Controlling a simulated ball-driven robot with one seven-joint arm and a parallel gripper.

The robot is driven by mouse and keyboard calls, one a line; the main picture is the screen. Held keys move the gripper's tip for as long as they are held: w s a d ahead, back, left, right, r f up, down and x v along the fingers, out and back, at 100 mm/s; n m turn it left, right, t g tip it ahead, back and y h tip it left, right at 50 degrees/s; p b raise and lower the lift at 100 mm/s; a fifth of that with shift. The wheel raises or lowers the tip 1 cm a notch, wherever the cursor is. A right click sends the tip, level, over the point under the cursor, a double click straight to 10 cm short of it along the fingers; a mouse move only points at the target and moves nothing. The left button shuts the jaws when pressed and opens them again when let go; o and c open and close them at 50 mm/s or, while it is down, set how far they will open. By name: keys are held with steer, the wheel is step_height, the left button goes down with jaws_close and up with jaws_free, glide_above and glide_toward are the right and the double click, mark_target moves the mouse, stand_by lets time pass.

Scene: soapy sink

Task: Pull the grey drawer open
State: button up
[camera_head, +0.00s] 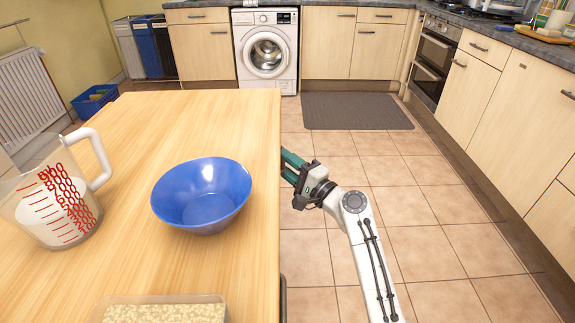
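No grey drawer front can be made out in the head view. A thin dark strip shows beside the table's right edge near the bottom, and I cannot tell whether it is part of the drawer. My gripper (289,168) has green fingers and points left at the right side of the wooden table (130,120), below the top. The table edge hides the fingertips, so what lies between them cannot be seen. My white arm reaches up from the bottom right.
A blue bowl (202,196), a measuring jug (55,200) and a tub of grains (165,310) stand on the table. Tiled floor (420,205) is clear right of the table.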

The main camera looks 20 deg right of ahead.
jaws_close()
stand_by(0.5)
steer(key=s+d+b, duration=0.2)
steer(key=s+d, duration=0.2)
steer(key=d, duration=0.8)
steer(key=s+d+b, duration=0.1)
steer(key=s+d, duration=0.3)
steer(key=d, duration=0.8)
steer(key=shift+d+b, duration=0.2)
steer(key=shift+b, duration=0.15)
steer(key=shift+f, duration=0.1)
jaws_free()
steer(key=p+v, duration=0.1)
steer(key=v, duration=0.9)
steer(key=shift+s+d+p, duration=0.2)
steer(key=shift+s+p, duration=0.1)
steer(key=shift+p, duration=0.05)
